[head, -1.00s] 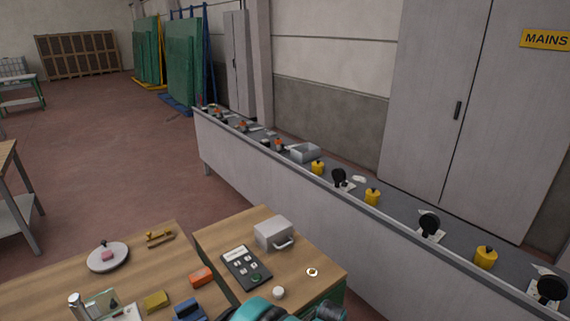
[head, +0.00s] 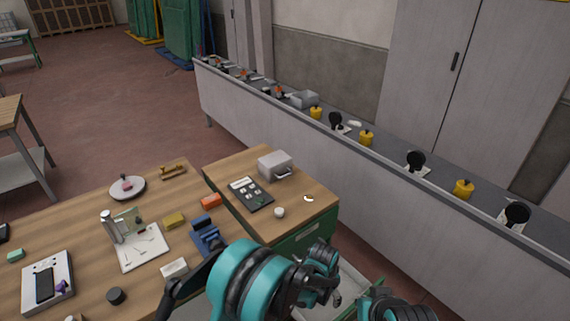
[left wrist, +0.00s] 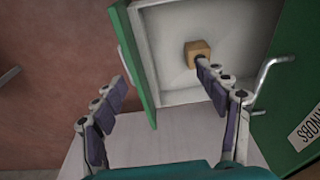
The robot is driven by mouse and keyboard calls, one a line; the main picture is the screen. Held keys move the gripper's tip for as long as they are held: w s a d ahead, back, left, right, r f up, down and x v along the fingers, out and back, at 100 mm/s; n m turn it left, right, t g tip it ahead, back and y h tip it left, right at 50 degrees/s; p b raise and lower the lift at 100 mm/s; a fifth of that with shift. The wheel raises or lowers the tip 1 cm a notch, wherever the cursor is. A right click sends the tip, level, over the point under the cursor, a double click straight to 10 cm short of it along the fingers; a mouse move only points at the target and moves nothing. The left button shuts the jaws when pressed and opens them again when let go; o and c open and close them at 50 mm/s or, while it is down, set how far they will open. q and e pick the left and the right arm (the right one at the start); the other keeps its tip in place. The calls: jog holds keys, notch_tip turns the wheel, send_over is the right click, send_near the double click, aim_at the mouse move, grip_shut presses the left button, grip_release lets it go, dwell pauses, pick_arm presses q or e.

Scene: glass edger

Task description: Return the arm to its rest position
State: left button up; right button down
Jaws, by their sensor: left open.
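My left arm shows as teal and black links at the bottom middle of the head view. In the left wrist view my left gripper (left wrist: 160,82) is open, its two fingers spread wide with nothing between them. It is over an open green-fronted drawer (left wrist: 165,65) with a pale interior. A small wooden block (left wrist: 196,46) lies in the drawer by the right fingertip; I cannot tell whether they touch. The drawer (head: 357,287) also shows in the head view, partly hidden by my arm. My right gripper is not in view.
A wooden bench (head: 75,220) holds a round dish (head: 127,188), a white board (head: 142,250) and several small items. The drawer cabinet top carries a grey box (head: 275,165) and a keypad (head: 250,194). A long grey counter (head: 260,125) runs behind.

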pick_arm(q)
jog(key=s+a+r+n+t+b, duration=0.25)
jog(key=a+r+n+b, duration=0.25)
jog(key=a+r, duration=1.05)
jog(key=s+a+n+t+y+b, duration=0.1)
jog(key=s+a+n+t+b, duration=0.2)
jog(key=s+a, duration=1)
jog(key=a+n+b, duration=0.1)
jog(key=a+n, duration=0.1)
jog(key=shift+s+a+r, duration=0.2)
jog(key=shift+s+a, duration=0.15)
